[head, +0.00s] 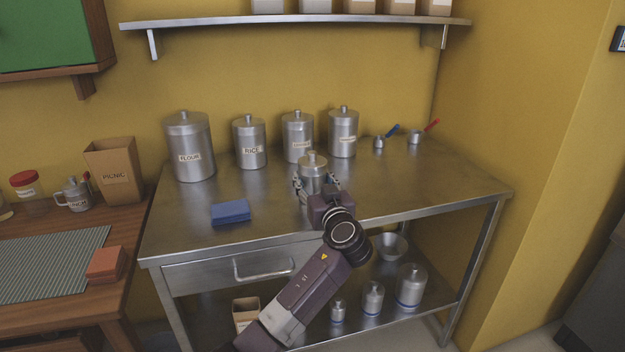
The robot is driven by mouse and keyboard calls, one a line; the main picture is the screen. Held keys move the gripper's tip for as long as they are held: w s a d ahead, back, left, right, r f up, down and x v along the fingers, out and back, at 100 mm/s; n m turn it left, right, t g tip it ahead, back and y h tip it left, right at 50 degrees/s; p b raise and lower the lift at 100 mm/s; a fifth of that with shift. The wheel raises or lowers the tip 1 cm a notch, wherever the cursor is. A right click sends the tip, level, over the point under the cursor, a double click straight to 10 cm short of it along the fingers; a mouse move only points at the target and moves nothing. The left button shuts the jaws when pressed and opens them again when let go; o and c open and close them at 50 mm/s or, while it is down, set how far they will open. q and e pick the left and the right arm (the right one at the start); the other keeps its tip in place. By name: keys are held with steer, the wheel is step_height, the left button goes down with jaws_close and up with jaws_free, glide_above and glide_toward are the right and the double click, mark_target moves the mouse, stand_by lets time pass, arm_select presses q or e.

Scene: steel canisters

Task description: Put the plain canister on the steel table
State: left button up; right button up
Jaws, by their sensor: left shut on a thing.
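The plain canister (313,168) is a small steel canister with a knobbed lid and no label that I can see. It is upright over the middle of the steel table (400,190), in front of the labelled canisters. My left gripper (314,185) is shut on it, with a finger on each side. The gripper and wrist hide its lower part, so I cannot tell whether its base touches the table. My right gripper is not in view.
Labelled canisters, flour (190,150), rice (250,145) and two more (298,138) (343,133), stand along the back. A blue sponge (231,212) lies at the front left. The table's right part is clear.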

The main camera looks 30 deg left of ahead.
arm_select(q)
steer(key=shift+r, duration=0.1)
steer(key=o, duration=1.3)
steer(key=shift+o, duration=0.2)
steer(key=v, duration=1.1)
steer(key=shift+s+d, duration=0.3)
steer(key=shift+d, duration=0.15)
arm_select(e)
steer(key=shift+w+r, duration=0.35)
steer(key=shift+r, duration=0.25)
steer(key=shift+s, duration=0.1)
